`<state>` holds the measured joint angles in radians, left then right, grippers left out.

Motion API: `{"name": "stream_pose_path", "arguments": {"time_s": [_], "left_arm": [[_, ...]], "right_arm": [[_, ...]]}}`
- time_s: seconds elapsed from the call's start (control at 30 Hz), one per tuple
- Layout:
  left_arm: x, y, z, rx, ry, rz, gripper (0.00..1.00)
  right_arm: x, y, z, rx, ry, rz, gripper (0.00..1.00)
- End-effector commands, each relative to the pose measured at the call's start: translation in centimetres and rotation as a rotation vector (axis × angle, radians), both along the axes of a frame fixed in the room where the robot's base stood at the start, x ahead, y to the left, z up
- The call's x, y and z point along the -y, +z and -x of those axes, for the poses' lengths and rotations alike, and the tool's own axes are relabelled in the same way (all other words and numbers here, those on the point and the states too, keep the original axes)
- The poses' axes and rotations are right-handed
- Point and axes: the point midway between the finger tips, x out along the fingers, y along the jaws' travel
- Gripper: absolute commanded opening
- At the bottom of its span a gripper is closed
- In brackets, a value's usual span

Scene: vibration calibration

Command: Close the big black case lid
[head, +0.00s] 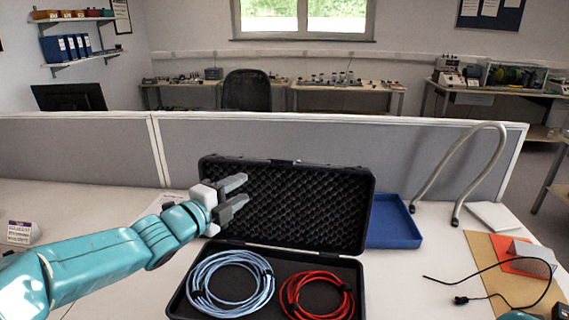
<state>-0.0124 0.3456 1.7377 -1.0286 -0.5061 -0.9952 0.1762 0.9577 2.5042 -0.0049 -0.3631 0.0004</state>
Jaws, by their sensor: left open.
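The big black case (258,254) stands open on the white table. Its lid (310,205) is raised upright at the back, with dark egg-crate foam facing me. A blue coiled cable (197,283) and a red coiled cable (287,292) lie in the case's lower half. My left gripper (246,189) is open and empty, in front of the left part of the lid. I cannot tell whether it touches the lid. At the lower right corner a small teal part shows, but no right gripper fingers can be seen.
A blue tray (394,228) lies right of the lid. A grey curved tube (424,183) arches at the right. A black cable (488,297) and an orange sheet (497,246) lie at the right. A grey partition (280,145) stands behind the case.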

Motion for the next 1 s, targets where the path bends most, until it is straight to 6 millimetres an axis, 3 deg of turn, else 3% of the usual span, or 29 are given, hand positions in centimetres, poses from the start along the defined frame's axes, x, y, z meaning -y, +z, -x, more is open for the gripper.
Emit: {"name": "stream_pose_path", "arguments": {"time_s": [0.17,0.7,1.0], "left_arm": [[0.6,0.1,-1.1,0.000,0.000,0.001,0.43],[6.4,-0.4,-11.4,-0.001,0.001,-0.001,0.43],[7.7,-0.8,-13.8,0.000,0.001,0.001,0.43]], "right_arm": [[0.0,0.6,0.0,-0.001,0.000,0.000,0.43],[0.0,5.4,0.0,0.000,0.000,0.000,0.43],[0.0,6.7,0.0,0.000,0.000,0.000,0.43]]}}
